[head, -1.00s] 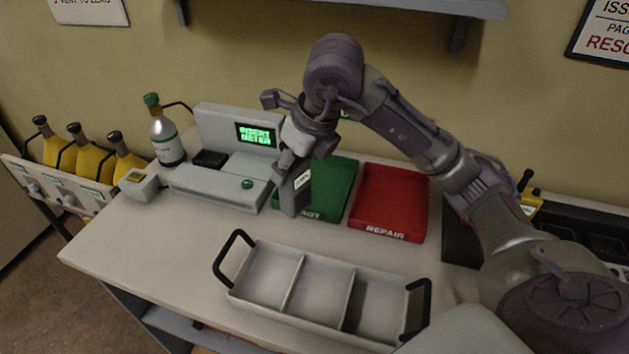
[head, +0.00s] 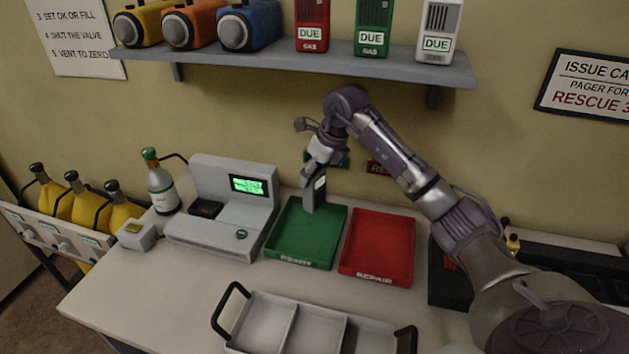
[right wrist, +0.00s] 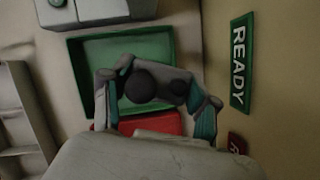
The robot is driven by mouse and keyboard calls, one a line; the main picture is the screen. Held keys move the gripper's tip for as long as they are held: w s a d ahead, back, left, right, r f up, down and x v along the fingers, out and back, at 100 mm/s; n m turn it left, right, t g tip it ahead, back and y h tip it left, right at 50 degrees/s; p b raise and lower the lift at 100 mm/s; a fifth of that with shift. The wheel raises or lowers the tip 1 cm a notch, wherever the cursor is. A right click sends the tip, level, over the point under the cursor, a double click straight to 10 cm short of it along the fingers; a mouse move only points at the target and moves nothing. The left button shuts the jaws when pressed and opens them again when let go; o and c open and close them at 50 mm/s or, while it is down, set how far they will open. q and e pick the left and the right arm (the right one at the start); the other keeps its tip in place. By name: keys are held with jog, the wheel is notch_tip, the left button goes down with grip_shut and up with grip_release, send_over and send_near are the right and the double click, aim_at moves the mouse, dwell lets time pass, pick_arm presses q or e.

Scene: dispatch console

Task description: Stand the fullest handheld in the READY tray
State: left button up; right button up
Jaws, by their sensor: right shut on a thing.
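My right gripper (head: 320,165) is shut on a grey handheld (head: 309,195) with a pale screen. The handheld hangs roughly upright at the back of the green READY tray (head: 284,252); I cannot tell if its lower end touches the tray floor. In the right wrist view, the handheld (right wrist: 157,83) shows its end with dark round parts between the teal-padded fingers of the gripper (right wrist: 155,108). The green tray (right wrist: 88,46) lies beyond it there and looks empty where visible. My left gripper is out of view.
The red REPAIR tray (head: 378,275) stands right of the green one. The grey meter console (head: 217,245) with a lit screen stands left. A three-compartment carrier (head: 282,305) is in front. A shelf (head: 290,66) runs above, below which is the wall.

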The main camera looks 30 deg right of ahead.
aim_at(314, 186)
notch_tip(314, 186, down, 4)
jog(key=shift+r+p, duration=0.15)
jog(key=shift+p, duration=0.6)
jog(key=shift+w+d+p, duration=0.1)
jog(key=shift+p, duration=0.25)
jog(key=shift+d+f, duration=0.1)
jog(key=shift+f, duration=0.25)
jog(key=shift+f, duration=0.1)
jog(key=o, duration=1.5)
jog(key=shift+f, duration=0.1)
jog(key=shift+o, duration=0.2)
